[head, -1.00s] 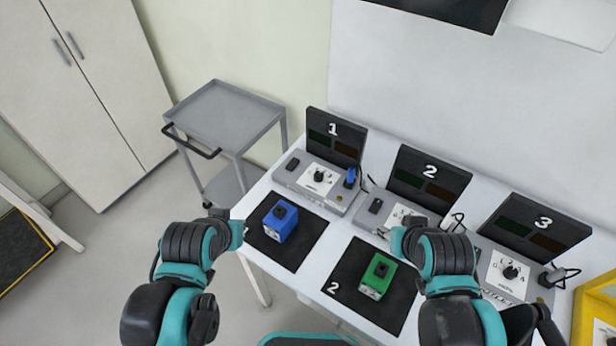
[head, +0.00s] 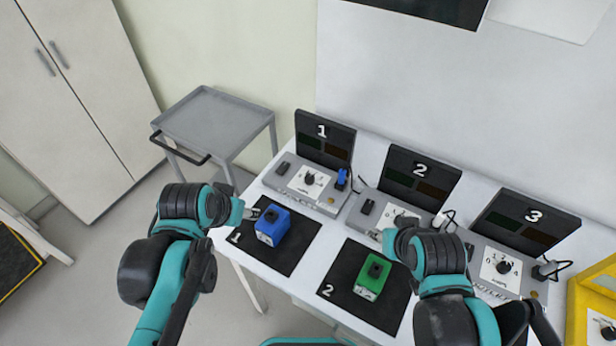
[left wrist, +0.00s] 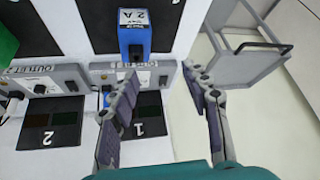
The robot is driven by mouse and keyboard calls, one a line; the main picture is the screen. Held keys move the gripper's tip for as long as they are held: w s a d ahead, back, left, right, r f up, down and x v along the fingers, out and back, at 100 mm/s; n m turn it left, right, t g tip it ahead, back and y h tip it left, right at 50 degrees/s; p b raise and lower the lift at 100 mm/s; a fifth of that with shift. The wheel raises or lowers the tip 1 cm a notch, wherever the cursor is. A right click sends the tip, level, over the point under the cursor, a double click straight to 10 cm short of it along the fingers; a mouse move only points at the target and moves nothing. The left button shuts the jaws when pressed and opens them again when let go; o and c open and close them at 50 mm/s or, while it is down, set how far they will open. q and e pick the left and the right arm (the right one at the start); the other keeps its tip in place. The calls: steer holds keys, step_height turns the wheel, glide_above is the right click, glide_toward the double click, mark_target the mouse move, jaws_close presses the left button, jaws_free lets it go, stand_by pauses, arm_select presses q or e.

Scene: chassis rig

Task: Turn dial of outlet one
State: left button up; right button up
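Outlet one is a grey box (head: 322,196) with a black dial (head: 310,178) on a white plate, below a black panel marked 1 (head: 325,140). A blue plug is in its right side. My left gripper (head: 250,213) is at the table's left edge, beside the blue block (head: 271,227) and apart from the dial. In the left wrist view my left gripper (left wrist: 168,100) has its fingers spread with nothing between them. Outlet one (left wrist: 157,75) shows there partly behind one finger. My right gripper (head: 377,235) is near outlet two; its fingers are mostly hidden by my arm.
Outlet two (head: 375,212) and outlet three (head: 500,265) stand to the right on the same table. A green block (head: 370,280) lies on the mat marked 2 (head: 345,262). A grey cart (head: 215,120) stands left of the table. A yellow frame (head: 580,310) is at the far right.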

arm_select(q)
steer(key=w+d+f+m+g+h+b, duration=0.1)
steer(key=w+d+m, duration=0.2)
steer(key=w, duration=0.3)
steer(key=w+d+f+m+g+h+b, duration=0.1)
steer(key=w+d+m, duration=0.25)
steer(key=w, duration=0.35)
steer(key=m+g+h, duration=0.1)
steer(key=m+g, duration=0.1)
steer(key=m, duration=0.2)
glide_toward(309, 177)
steer(key=b+x, duration=0.3)
steer(key=x, duration=0.5)
steer(key=shift+d+f+b, duration=0.1)
steer(key=shift+f+b, duration=0.2)
steer(key=shift+f, duration=0.1)
jaws_close()
